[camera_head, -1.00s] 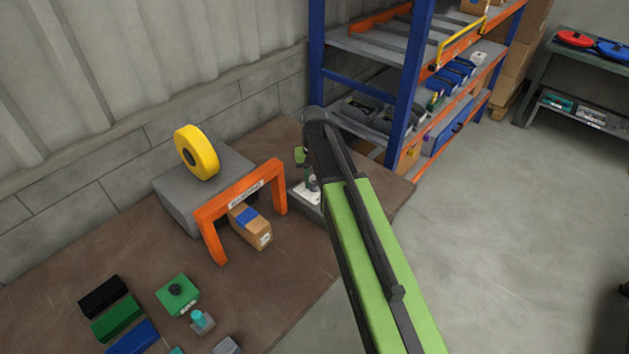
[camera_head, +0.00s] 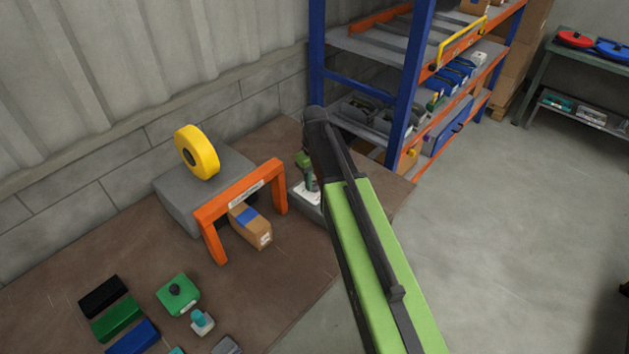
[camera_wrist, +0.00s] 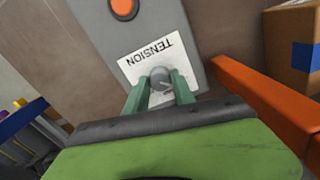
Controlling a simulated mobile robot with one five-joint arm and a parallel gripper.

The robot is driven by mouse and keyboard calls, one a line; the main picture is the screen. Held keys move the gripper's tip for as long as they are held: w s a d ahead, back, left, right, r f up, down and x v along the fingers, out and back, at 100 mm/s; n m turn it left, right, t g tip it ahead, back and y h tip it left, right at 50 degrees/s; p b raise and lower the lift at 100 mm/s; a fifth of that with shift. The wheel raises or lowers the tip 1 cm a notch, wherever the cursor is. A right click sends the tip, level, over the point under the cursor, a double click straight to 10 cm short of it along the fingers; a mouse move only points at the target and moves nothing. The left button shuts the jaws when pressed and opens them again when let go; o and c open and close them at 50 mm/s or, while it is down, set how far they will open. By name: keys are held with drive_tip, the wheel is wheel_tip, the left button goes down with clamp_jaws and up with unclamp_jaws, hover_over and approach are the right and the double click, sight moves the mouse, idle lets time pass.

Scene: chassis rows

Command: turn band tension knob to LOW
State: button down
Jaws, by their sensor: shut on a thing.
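The band tension knob (camera_wrist: 160,78) is a small round grey knob on a white label plate (camera_wrist: 140,66) that reads TENSION, upside down in the wrist view. My gripper (camera_wrist: 160,88) has its two green fingers on either side of the knob and is shut on it. The knob's pointer and any LOW mark are hidden or too small to read. In the head view my gripper (camera_head: 307,180) reaches down to the white plate (camera_head: 306,193) on a grey box, and my arm covers part of that box.
An orange arch (camera_head: 240,193) with a brown carton (camera_head: 250,226) under it stands just left of the grey box. An orange round button (camera_wrist: 124,6) is on the same panel. A yellow roll (camera_head: 197,152) stands behind. A blue rack post (camera_head: 405,90) rises behind my arm.

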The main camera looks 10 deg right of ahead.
sight(314, 183)
idle(0.3)
drive_tip(key=c, duration=1.1)
unclamp_jaws()
drive_tip(key=shift+o, duration=0.2)
drive_tip(key=shift+r, duration=0.1)
wheel_tip(314, 183, up, 17)
drive_tip(key=p, duration=1.7)
